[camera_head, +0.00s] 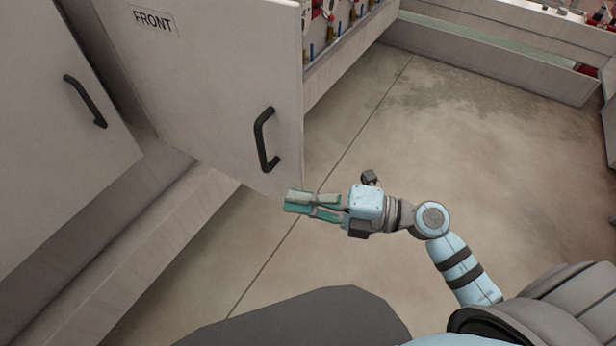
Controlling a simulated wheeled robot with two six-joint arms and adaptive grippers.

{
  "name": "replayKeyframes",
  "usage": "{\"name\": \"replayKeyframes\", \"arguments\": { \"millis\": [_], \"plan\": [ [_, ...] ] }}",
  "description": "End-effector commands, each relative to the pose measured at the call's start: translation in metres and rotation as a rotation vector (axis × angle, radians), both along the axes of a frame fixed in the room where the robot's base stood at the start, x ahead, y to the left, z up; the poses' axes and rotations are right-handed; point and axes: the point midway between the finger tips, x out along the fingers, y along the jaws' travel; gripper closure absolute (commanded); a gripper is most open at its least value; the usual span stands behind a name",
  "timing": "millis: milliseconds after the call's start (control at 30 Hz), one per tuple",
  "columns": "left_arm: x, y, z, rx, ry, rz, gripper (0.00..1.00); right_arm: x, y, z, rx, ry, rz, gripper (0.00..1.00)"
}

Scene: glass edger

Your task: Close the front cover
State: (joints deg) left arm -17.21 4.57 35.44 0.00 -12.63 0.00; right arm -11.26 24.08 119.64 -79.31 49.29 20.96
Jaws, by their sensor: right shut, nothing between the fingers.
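The front cover (215,85) is a pale grey panel labelled FRONT. It stands open, swung out from the machine, with the machine's inside parts showing past its right edge. A black handle (262,140) sits near its right edge. My right gripper (290,202) is shut and empty, just below the cover's lower right corner and below the handle. It does not hold the handle; whether it touches the cover's edge I cannot tell. My left gripper is not in view.
A second grey panel (50,130) with a black handle (86,101) is at the left. Machine parts with red and blue pieces (325,28) show at the top. A low grey frame (490,45) runs along the upper right. The concrete floor (440,150) between is clear.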

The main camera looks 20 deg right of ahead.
Motion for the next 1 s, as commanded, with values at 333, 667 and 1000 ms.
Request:
{"name": "replayKeyframes", "arguments": {
  "millis": [333,667,1000],
  "plan": [
    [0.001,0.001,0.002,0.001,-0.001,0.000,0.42,0.028,-0.022,-0.001,-0.003,0.003,0.000,1.00],
    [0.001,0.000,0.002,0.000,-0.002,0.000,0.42,0.030,-0.024,-0.001,-0.003,0.002,-0.001,1.00],
    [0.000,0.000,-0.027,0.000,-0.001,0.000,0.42,0.040,-0.042,-0.007,-0.006,-0.003,0.068,1.00]
  ]
}}
